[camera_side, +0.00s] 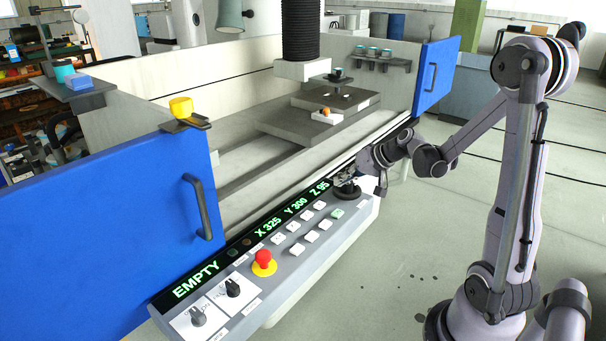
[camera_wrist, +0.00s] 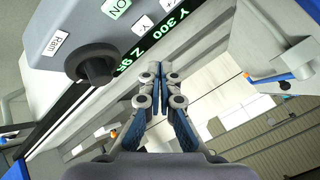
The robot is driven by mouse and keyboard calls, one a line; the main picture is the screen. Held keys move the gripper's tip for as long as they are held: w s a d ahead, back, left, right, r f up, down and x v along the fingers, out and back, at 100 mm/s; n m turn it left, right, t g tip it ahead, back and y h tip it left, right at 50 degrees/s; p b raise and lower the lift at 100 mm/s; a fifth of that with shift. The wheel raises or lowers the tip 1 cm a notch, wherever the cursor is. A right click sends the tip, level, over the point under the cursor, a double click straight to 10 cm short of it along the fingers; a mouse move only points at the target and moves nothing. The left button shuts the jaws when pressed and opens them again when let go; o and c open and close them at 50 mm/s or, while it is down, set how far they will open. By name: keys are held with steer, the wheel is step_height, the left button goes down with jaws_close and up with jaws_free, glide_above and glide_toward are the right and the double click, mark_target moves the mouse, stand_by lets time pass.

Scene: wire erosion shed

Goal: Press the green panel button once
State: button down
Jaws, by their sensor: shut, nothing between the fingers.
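The green button (camera_side: 337,213) sits near the right end of the grey control panel (camera_side: 295,262), beside rows of white buttons. In the wrist view the green button (camera_wrist: 116,6) shows at the top edge, partly cut off, with white lettering. My gripper (camera_side: 347,182) is by the panel's right end, close to the black knob and a little beyond the green button from the side camera. In the wrist view my gripper (camera_wrist: 162,72) has its fingertips together and empty, apart from the green button, which lies up and left of them. Fingertip contact cannot be told.
A black knob (camera_wrist: 97,69) stands up from the panel beside the green button. A lit display (camera_side: 252,239) runs along the panel's back edge. A red stop button (camera_side: 263,259) and two rotary switches are farther left. A blue door (camera_side: 120,235) with a handle borders the panel's left.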

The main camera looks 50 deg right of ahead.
mark_target(340, 213)
steer(key=shift+f, duration=3.95)
steer(key=shift+f, duration=0.15)
steer(key=shift+f, duration=0.3)
steer(key=shift+f, duration=0.35)
steer(key=shift+r, duration=0.8)
steer(key=shift+r, duration=2.55)
